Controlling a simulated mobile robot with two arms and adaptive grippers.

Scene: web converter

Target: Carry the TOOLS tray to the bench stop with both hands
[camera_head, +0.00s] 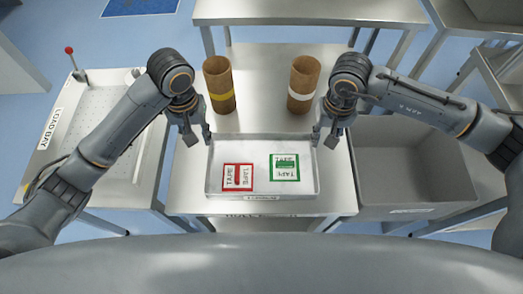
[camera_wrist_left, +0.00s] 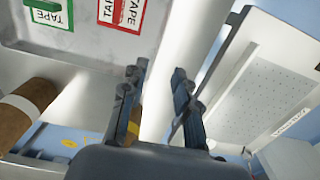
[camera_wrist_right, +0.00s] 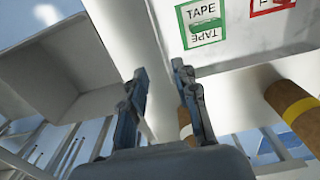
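A shallow light-grey metal tray (camera_head: 262,194) sits on the bench. A red-framed TAPE item (camera_head: 237,177) lies in its left part and a green-framed TAPE item (camera_head: 284,167) in its right part. Lettering on the tray's front is too small to read. My left gripper (camera_head: 198,138) is open and empty at the tray's upper left side. My right gripper (camera_head: 325,137) is open and empty at the upper right side. The wrist views show gaps between the left fingers (camera_wrist_left: 155,105) and the right fingers (camera_wrist_right: 160,105); I cannot tell whether either pair straddles a wall.
Two brown tubes stand behind the tray: one with a yellow band (camera_head: 219,85), one with a white band (camera_head: 303,85). A grey open bin (camera_head: 405,165) is at right. A perforated LOAD BAY table (camera_head: 100,125) with a red-knobbed lever (camera_head: 70,56) is at left.

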